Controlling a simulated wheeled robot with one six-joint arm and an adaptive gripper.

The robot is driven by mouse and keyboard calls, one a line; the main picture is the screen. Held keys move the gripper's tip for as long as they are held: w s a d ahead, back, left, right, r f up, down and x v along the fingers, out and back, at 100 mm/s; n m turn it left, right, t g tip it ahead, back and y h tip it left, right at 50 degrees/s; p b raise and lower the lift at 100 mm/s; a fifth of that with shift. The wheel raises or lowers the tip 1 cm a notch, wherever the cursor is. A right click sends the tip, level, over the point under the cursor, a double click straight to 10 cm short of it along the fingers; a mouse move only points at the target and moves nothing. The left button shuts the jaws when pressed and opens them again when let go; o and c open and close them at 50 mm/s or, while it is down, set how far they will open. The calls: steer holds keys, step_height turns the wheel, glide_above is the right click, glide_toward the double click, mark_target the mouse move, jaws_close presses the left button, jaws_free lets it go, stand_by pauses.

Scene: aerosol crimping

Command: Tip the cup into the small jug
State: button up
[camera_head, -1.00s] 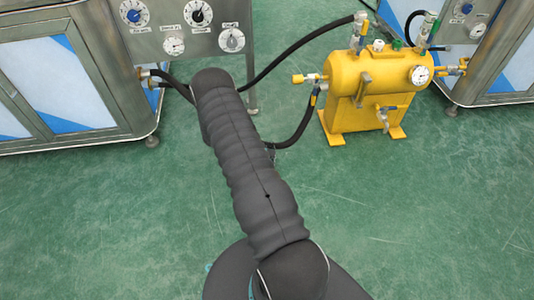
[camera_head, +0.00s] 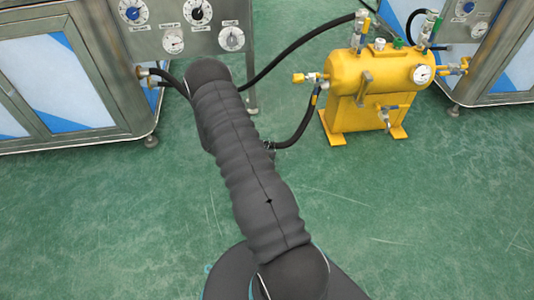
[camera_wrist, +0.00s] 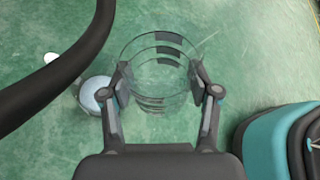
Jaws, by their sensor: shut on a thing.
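My gripper (camera_wrist: 160,92) is shut on a clear, see-through cup (camera_wrist: 160,72) with dark marks on its wall. One finger presses on each side of the cup in the wrist view. The green floor shows through it, and I cannot tell whether it holds anything.
A yellow tank (camera_head: 372,95) with valves and a gauge stands on the floor at right. Metal cabinets (camera_head: 70,85) stand at left and far right (camera_head: 510,60). Black hoses (camera_head: 300,45) run between them. A dark hose (camera_wrist: 60,80) crosses the wrist view's left. Open green floor lies in front.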

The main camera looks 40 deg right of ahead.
mark_target(266, 141)
steer(key=shift+w+d+f+m+t+b, duration=0.15)
steer(key=shift+m+t+b, duration=0.15)
steer(key=shift+m+b, duration=0.2)
steer(key=shift+w+f+m+h+b, duration=0.15)
steer(key=shift+f+m+h+b, duration=0.2)
steer(key=shift+b, duration=0.55)
steer(key=shift+w+d+m+t+h, duration=0.2)
steer(key=shift+w+m+t+h, duration=0.15)
steer(key=shift+m+t+h, duration=0.35)
steer(key=shift+r+p, duration=1.5)
steer(key=shift+r, duration=1)
